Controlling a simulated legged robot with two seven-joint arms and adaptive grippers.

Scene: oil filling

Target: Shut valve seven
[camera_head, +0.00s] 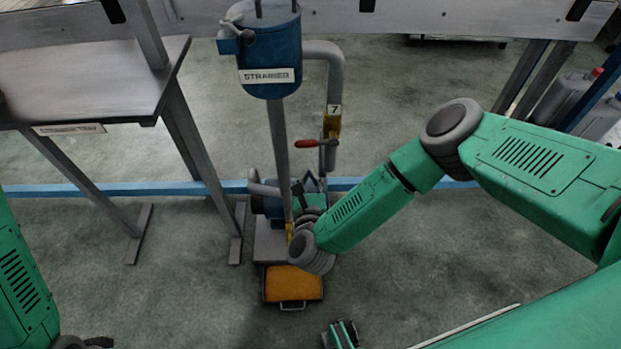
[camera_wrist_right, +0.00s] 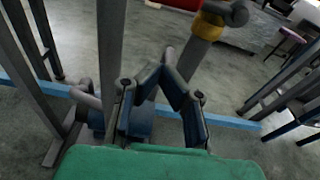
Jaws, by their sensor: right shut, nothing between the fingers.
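Valve seven (camera_head: 331,127) is a yellow valve body on a grey vertical pipe, below a small white tag (camera_head: 334,109) marked 7. Its lever has a red grip (camera_head: 306,144) and points left, roughly level, across the pipe. My right gripper (camera_head: 311,184) is below the lever, apart from it, and partly hidden by my wrist. In the right wrist view its two dark fingers (camera_wrist_right: 165,72) meet at the tips with nothing between them. A yellow fitting on a grey pipe (camera_wrist_right: 208,22) stands beyond them.
A blue strainer tank (camera_head: 270,50) stands above, on a grey pipe. A pump (camera_head: 268,206) and an orange-topped box (camera_head: 293,283) are below. A metal table (camera_head: 85,85) is at left. Jugs (camera_head: 565,98) stand at right. Open floor lies between the pipes and the jugs.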

